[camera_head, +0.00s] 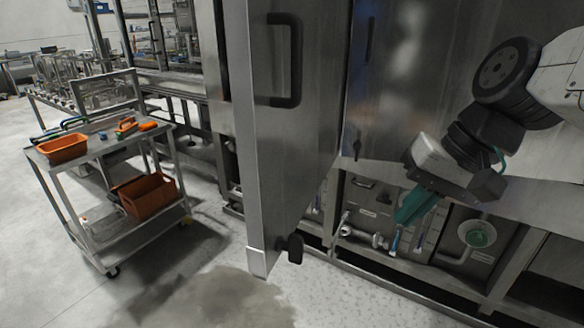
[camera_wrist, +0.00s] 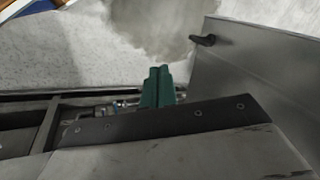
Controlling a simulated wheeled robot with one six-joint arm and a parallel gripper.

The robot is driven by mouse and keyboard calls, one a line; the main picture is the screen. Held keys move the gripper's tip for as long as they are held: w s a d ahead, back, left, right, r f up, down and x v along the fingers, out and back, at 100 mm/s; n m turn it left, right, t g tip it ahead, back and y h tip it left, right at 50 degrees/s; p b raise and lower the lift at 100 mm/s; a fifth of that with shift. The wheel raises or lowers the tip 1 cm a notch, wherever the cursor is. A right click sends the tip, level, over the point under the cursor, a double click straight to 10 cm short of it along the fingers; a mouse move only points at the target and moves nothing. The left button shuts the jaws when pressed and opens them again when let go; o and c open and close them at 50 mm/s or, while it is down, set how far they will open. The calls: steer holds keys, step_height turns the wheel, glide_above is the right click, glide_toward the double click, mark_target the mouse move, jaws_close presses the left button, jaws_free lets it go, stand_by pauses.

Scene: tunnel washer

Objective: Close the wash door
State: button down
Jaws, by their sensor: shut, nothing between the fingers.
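The wash door (camera_head: 300,140) is a tall steel panel that stands swung open, its free edge toward me. It has a black bar handle (camera_head: 285,60) high on its face and a dark latch knob (camera_head: 294,249) at the bottom. In the wrist view the door (camera_wrist: 250,90) fills the right side, with the dark latch (camera_wrist: 203,40) near its edge. My gripper (camera_head: 410,210) has green fingers. It is to the right of the door, apart from it, and in front of the washer's lower panel. In the wrist view the green fingers (camera_wrist: 157,86) are together, with nothing between them.
The washer's lower bay (camera_head: 385,228) has pipes, a valve and a round green-centred fitting (camera_head: 477,233). A steel cart (camera_head: 107,150) with orange bins (camera_head: 62,148) stands to the left. A wet patch (camera_head: 215,300) lies on the floor by the door. The floor in front is clear.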

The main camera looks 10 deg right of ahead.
steer(key=w+a+r+m+t+y, duration=0.25)
steer(key=w+r+y, duration=0.2)
steer(key=w, duration=0.75)
glide_toward(295, 174)
steer(key=shift+m+h, duration=0.25)
steer(key=shift+m, duration=0.2)
steer(key=x, duration=0.5)
steer(key=shift+s+d+f, duration=0.15)
steer(key=shift+s+f, duration=0.05)
steer(key=shift+f, duration=0.05)
steer(key=shift+w+a, duration=0.3)
steer(key=shift+a, duration=0.3)
